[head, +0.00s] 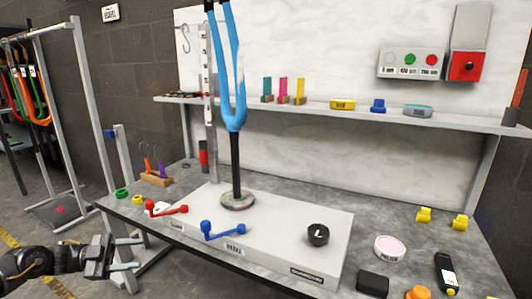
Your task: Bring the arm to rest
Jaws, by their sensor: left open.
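My left gripper (128,253) is at the lower left of the head view, at the end of my black arm. Its two grey fingers point right and stand apart, with nothing seen between them. It is in front of the workbench (405,225), left of its front edge and over the floor. It appears apart from the bench and from everything on it. My right gripper is not in view.
A grey metal rack (82,110) stands behind at left.

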